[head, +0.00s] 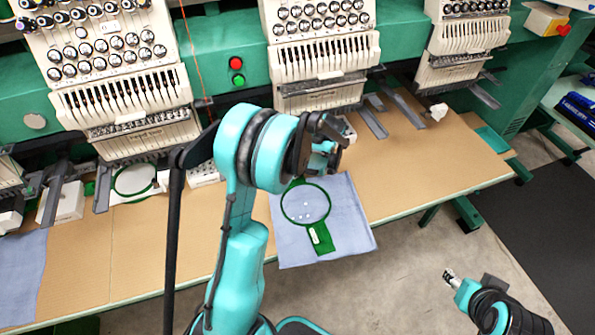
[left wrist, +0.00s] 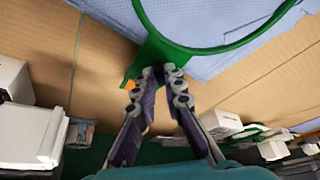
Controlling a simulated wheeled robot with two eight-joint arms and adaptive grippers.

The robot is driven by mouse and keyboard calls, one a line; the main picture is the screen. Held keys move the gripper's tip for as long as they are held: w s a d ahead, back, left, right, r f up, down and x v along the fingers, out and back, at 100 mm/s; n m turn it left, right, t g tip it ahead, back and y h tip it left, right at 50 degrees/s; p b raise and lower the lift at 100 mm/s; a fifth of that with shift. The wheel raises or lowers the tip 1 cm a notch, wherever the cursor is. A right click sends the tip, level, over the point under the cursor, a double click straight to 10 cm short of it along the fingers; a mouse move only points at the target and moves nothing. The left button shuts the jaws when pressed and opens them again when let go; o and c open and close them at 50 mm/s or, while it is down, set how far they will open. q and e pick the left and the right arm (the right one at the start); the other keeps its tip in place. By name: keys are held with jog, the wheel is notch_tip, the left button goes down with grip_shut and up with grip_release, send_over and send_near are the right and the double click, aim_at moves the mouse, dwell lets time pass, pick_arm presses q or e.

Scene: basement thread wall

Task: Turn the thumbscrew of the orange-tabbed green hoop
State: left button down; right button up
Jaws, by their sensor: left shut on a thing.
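The green hoop (head: 329,208) lies on blue-grey cloth (head: 352,222) on the table. In the left wrist view the hoop (left wrist: 205,50) crosses the top, with a green bracket (left wrist: 152,52) and a small orange tab (left wrist: 128,84) beside my fingers. My left gripper (left wrist: 162,72) is shut at the bracket's end; the thumbscrew is hidden between the fingertips. In the head view my left gripper (head: 322,160) is at the hoop's far side, and the orange tab is hidden. My right gripper (head: 449,276) is off the table at lower right, too small to judge.
Embroidery machine heads (head: 322,58) line the back above the tan table (head: 420,165). Another green hoop (head: 134,180) is at the left. More cloth (head: 22,275) hangs at the lower left. A white crumpled item (head: 438,112) lies right. The table's right part is mostly clear.

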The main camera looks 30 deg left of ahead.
pick_arm(q)
jog(key=m, duration=0.1)
jog(key=m+t, duration=0.1)
jog(key=m, duration=0.2)
jog(key=shift+s+m+t+b, duration=0.25)
jog(key=shift+m+t+b, duration=0.05)
jog(key=shift+b, duration=0.05)
jog(key=shift+s+a+m+t+h, duration=0.1)
jog(key=shift+m+t+h, duration=0.5)
jog(key=shift+m, duration=1.3)
jog(key=c, duration=1.6)
grip_release()
jog(key=shift+r, duration=0.1)
jog(key=v, duration=1.2)
jog(key=shift+s, duration=0.15)
